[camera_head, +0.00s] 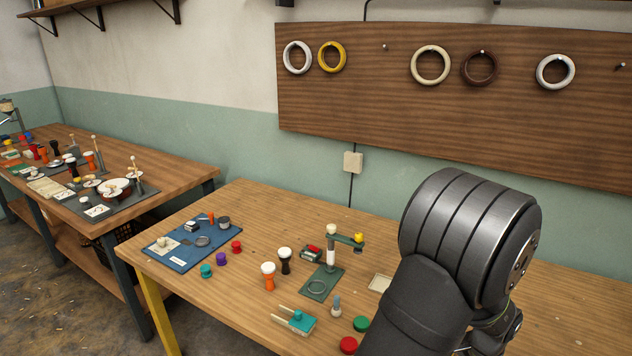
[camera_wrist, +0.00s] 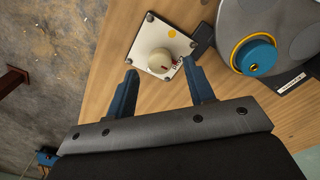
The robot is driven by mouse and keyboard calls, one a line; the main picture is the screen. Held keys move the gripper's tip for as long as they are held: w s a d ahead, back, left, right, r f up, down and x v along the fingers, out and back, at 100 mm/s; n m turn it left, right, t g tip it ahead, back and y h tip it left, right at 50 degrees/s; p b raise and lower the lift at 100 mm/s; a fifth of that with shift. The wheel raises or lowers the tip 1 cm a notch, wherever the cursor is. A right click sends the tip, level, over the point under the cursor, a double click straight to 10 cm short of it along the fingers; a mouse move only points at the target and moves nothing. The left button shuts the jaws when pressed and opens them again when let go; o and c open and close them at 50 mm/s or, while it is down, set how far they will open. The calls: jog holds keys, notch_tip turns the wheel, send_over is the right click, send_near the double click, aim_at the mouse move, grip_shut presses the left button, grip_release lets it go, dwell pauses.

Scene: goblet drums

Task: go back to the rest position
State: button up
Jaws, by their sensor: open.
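My gripper (camera_wrist: 160,66) shows in the wrist view with its two blue fingers apart and nothing between them. Beyond the fingertips is a white square plate (camera_wrist: 150,42) with a cream knob (camera_wrist: 160,61), a yellow dot and dark corner screws. I cannot tell how far below the fingers it lies. In the head view my arm covers the right front of the wooden table (camera_head: 215,215), and my gripper is hidden there.
A grey round device with a blue cap (camera_wrist: 256,56) is right of the plate. Small goblet drums (camera_head: 268,277), a green stand (camera_head: 320,285), a teal block (camera_head: 295,320) and a blue mat (camera_head: 180,262) occupy the table. Rings (camera_head: 430,66) hang on the wall board.

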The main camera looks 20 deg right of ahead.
jog(key=shift+f, duration=1.2)
notch_tip(320, 180, up, 17)
notch_tip(320, 180, down, 17)
jog(key=shift+f, duration=0.15)
jog(key=shift+n, duration=0.8)
jog(key=n, duration=1)
jog(key=shift+n, duration=1.7)
